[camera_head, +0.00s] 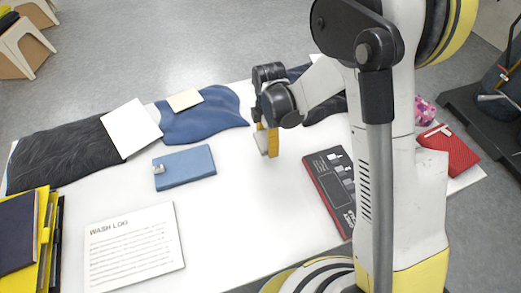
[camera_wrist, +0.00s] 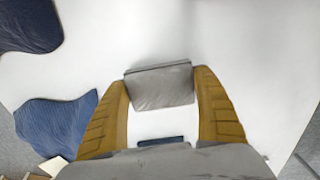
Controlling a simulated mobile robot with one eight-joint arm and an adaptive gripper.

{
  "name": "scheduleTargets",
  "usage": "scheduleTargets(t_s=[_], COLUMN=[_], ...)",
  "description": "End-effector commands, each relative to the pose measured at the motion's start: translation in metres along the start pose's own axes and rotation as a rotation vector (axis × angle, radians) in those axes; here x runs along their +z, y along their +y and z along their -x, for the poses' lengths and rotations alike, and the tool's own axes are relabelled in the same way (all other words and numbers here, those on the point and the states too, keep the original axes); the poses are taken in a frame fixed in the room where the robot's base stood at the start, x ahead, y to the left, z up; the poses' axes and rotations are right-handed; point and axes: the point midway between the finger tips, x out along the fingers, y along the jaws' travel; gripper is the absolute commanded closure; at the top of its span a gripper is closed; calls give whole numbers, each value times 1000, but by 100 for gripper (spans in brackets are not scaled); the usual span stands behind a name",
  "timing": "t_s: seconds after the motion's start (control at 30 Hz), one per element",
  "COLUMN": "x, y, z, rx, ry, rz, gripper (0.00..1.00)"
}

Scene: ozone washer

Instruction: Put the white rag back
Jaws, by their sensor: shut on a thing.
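My gripper (camera_head: 267,143) points down over the white table, and both yellow fingers show in the wrist view (camera_wrist: 160,95). It is shut on a pale grey, folded, cloth-like rag (camera_wrist: 160,86), which spans the gap between the fingertips. The rag also shows as a small light patch beside the fingers in the head view (camera_head: 261,142). It looks grey rather than pure white. I cannot tell how far it is above the table. A flat white square (camera_head: 131,128) lies at the left, partly on a black cloth (camera_head: 65,155); I cannot tell if it is cloth or paper.
The white table (camera_head: 245,215) is bare below my gripper. A blue case (camera_head: 185,168) lies left of it. A blue cloth (camera_head: 215,115) with a cream piece (camera_head: 185,100) is behind. A WASH LOG sheet (camera_head: 133,248), black-and-red box (camera_head: 330,180) and red item (camera_head: 450,150) lie around.

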Motion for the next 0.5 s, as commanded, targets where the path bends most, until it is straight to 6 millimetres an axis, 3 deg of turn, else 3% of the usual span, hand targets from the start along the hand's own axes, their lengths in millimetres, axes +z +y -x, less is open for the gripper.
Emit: scheduleTargets(t_s=[0.27,0.5], x=[-16,-16], y=[15,15], z=[-18,-53], rx=[0,0], ry=[0,0], rz=[-1,-1], gripper=[55,55])
